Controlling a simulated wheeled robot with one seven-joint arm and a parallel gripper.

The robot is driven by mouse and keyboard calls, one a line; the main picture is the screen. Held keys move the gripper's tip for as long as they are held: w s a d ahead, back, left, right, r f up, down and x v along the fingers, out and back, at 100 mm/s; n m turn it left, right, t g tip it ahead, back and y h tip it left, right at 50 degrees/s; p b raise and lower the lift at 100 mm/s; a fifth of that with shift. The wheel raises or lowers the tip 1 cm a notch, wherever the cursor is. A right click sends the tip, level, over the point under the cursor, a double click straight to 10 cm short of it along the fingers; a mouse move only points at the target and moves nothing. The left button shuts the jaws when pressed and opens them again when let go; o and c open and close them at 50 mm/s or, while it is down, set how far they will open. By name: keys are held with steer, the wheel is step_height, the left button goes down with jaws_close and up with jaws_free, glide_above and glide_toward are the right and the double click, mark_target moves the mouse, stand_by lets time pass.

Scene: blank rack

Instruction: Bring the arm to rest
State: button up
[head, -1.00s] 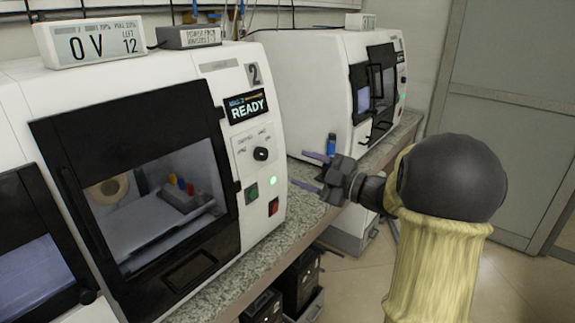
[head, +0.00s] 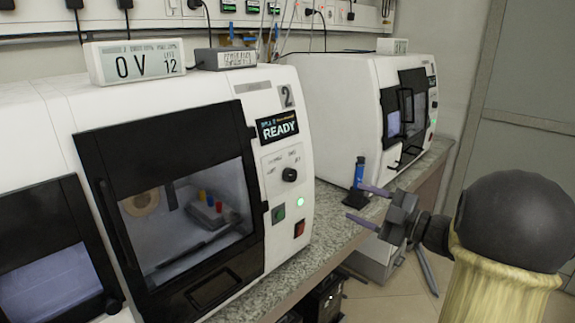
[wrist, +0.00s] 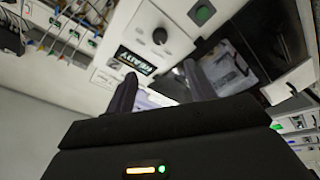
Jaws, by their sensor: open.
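My gripper (head: 360,207) is open and empty in the head view. Its two purplish fingers point left, over the front edge of the stone counter and close to a blue bottle or tube on a dark stand (head: 357,185). I cannot tell whether they touch it. In the wrist view the two dark fingers (wrist: 160,92) stand apart with nothing between them. The front of a white machine with a dark window shows beyond them.
Machine 2 (head: 300,105), with a READY display, stands on the counter (head: 285,268) with its dark door (head: 165,180) shut. Another white machine (head: 345,90) stands farther back. The floor at right is partly open.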

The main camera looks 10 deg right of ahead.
steer(key=w+a+f+m+t+h, duration=0.1)
steer(key=w+f+m+t+h, duration=0.15)
steer(key=w+m+h, duration=0.35)
steer(key=s+a+f+m+g+h, duration=0.2)
steer(key=s+f+m+g+h, duration=0.15)
steer(key=f+m+h, duration=0.35)
steer(key=s+a+f+m+g, duration=0.3)
steer(key=s+a+f+g, duration=0.25)
steer(key=s, duration=0.35)
steer(key=s+a+f+m+g, duration=0.35)
steer(key=s+f, duration=0.25)
steer(key=s, duration=0.4)
step_height(320, 180, up, 19)
steer(key=g+p, duration=0.1)
steer(key=p, duration=1.8)
steer(key=shift+s+a+f+n+y, duration=0.15)
steer(key=shift+a+f+n+y, duration=0.05)
steer(key=shift+n+y, duration=0.15)
